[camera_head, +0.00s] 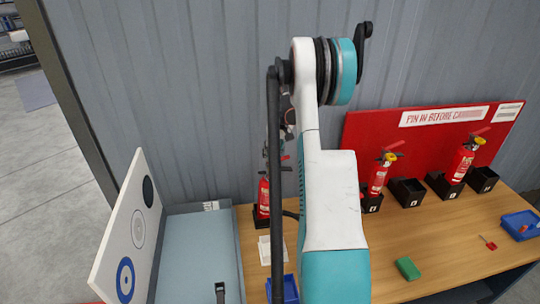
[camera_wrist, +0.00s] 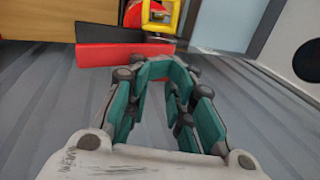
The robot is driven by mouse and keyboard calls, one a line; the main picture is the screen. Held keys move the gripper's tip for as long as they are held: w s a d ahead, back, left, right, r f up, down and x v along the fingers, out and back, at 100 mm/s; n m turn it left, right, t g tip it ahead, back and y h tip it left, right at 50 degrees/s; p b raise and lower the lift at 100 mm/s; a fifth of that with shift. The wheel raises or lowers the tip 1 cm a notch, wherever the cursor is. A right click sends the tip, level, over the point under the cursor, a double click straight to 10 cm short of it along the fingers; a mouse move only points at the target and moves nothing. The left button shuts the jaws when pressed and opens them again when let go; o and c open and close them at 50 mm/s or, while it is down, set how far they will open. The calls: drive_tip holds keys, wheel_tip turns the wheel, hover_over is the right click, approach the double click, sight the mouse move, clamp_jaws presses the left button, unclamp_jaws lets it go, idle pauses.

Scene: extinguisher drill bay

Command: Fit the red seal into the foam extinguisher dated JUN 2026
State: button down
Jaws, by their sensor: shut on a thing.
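In the wrist view my gripper (camera_wrist: 165,68) has its teal fingers close together, shut on the red seal, which the fingertips largely hide. In the head view this left extinguisher (camera_head: 263,196) stands upright in a black holder, partly behind my arm. My gripper is mostly hidden there, above its top. Two more red extinguishers stand to the right, one in the middle (camera_head: 377,178) and one at the right (camera_head: 461,162). No date is legible.
Empty black holders (camera_head: 407,193) stand beside the right extinguishers, before a red board (camera_head: 430,122). A green block (camera_head: 407,268), a small red-ended item (camera_head: 488,242) and a blue tray (camera_head: 517,222) are on the table. A white panel (camera_head: 125,235) stands at left.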

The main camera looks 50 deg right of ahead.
drive_tip(key=shift+d+r+p, duration=0.25)
drive_tip(key=shift+r+p, duration=0.05)
drive_tip(key=shift+r, duration=0.15)
drive_tip(key=shift+r+p, duration=0.5)
drive_tip(key=shift+r, duration=0.95)
drive_tip(key=shift+r, duration=0.1)
